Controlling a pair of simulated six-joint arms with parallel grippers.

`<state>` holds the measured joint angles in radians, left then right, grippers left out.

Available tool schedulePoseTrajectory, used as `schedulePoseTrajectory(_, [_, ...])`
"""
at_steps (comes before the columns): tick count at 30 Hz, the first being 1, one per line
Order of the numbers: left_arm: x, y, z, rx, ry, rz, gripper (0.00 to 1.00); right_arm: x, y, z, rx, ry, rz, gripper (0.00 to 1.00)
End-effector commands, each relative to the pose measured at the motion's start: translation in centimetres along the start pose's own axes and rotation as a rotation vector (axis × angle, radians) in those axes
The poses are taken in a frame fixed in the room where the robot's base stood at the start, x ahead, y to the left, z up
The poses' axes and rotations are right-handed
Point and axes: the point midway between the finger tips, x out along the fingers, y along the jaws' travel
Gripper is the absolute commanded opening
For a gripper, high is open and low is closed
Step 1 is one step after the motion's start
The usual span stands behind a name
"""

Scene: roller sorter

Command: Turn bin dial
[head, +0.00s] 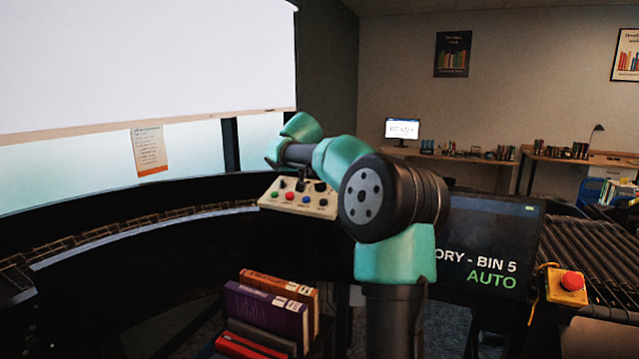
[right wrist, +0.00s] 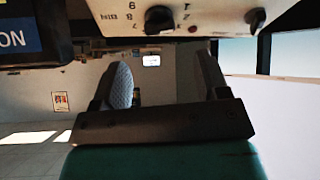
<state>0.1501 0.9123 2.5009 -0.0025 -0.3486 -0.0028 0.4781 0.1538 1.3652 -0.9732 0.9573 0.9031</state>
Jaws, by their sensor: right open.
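A beige control panel (head: 300,205) stands near the middle of the head view, with coloured buttons and dark knobs. My right arm covers its right end. In the right wrist view the panel (right wrist: 200,28) crosses the top edge. A black dial (right wrist: 159,19) with printed numbers around it sits there, and a second black knob (right wrist: 255,19) is to its right. The gripper is hidden in the head view. My left gripper is not in view.
A dark screen (head: 490,240) reading "BIN 5 AUTO" stands right of my arm. A yellow box with a red button (head: 572,281) is beside it, near a roller conveyor (head: 590,250). Several books (head: 265,310) stand below the panel. A curved track (head: 120,228) runs left.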

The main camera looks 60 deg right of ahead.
Motion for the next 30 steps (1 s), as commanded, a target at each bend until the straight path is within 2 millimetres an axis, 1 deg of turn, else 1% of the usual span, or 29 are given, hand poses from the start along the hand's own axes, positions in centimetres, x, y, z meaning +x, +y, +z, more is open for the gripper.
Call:
schedulePoseTrajectory(1, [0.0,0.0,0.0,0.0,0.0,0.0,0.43,1.0,0.0,0.1,0.0,-0.002,0.003,0.68])
schedulePoseTrajectory(6, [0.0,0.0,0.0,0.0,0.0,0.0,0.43,3.9,0.0,0.1,0.0,-0.002,0.001,0.68])
schedulePoseTrajectory(9, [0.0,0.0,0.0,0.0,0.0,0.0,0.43,5.3,0.0,0.1,0.001,-0.003,0.002,0.68])
schedulePoseTrajectory(13, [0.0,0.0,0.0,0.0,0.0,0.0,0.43,6.6,0.0,0.0,0.002,-0.001,0.0,0.68])
schedulePoseTrajectory(17, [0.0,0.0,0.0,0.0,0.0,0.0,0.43,7.1,0.0,0.0,0.001,-0.001,0.0,0.68])
schedulePoseTrajectory(25, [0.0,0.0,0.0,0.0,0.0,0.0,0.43,7.2,0.0,0.0,0.001,-0.001,0.0,0.67])
schedulePoseTrajectory(30, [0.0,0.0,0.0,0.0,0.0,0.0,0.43,7.1,0.0,0.0,0.001,-0.001,0.0,0.51])
